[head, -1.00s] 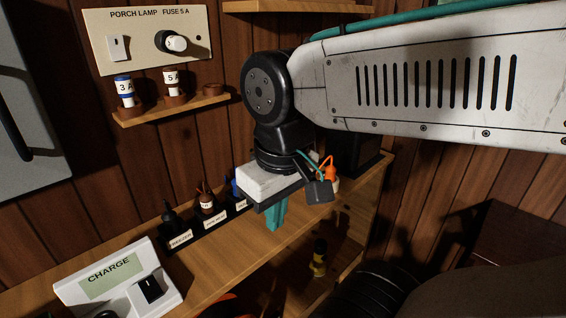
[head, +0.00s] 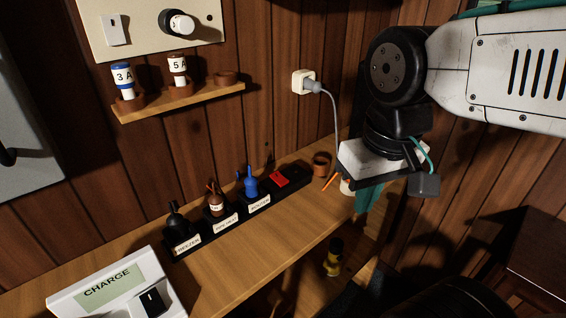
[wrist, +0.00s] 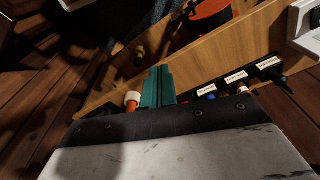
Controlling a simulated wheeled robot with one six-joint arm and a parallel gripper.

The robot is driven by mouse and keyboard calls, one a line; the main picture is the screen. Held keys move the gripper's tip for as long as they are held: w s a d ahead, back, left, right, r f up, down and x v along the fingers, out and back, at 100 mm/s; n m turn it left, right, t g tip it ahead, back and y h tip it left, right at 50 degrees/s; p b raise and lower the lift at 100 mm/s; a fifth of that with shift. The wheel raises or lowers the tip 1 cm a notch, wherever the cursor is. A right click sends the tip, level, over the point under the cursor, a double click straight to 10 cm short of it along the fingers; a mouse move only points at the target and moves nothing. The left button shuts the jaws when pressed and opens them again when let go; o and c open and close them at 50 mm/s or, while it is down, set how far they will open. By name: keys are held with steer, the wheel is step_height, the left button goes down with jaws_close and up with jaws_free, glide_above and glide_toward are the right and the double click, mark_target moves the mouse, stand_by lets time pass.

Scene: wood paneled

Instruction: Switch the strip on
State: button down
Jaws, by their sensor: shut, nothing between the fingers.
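The black power strip (head: 297,176) lies along the back of the wooden bench. Black (head: 176,222), brown (head: 215,200) and blue (head: 250,184) plugs stand in it, each behind a white label. A red switch (head: 279,177) is near its right end; I cannot tell its position. In the wrist view the strip (wrist: 228,92) is partly hidden by my wrist housing. My gripper (head: 368,200) has teal fingers, shut and empty, pointing down to the right of the strip and apart from it. The fingers also show in the wrist view (wrist: 157,88).
A grey cord (head: 333,110) runs from a wall socket (head: 303,82) down behind my wrist. A brown pot (head: 321,164) and a partly hidden white container (head: 346,187) with orange pieces stand near my gripper. A CHARGE box (head: 112,288) is front left. The bench front is clear.

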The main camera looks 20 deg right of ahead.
steer(key=w+r+m+t, duration=0.1)
steer(key=w+r+m, duration=0.1)
steer(key=w+m, duration=0.95)
steer(key=m+t+y, duration=0.1)
steer(key=m, duration=0.1)
glide_above(279, 173)
steer(key=s+d, duration=0.2)
steer(key=s, duration=0.2)
steer(key=f, duration=0.1)
steer(key=shift+s+a, duration=0.15)
steer(key=shift+a, duration=0.1)
steer(key=x, duration=1.4)
steer(key=shift+a, duration=0.1)
steer(key=shift+w+a+f+g, duration=0.15)
steer(key=shift+w+f+g, duration=0.15)
steer(key=shift+g, duration=0.1)
steer(key=shift+s, duration=0.1)
steer(key=shift+s+r, duration=0.1)
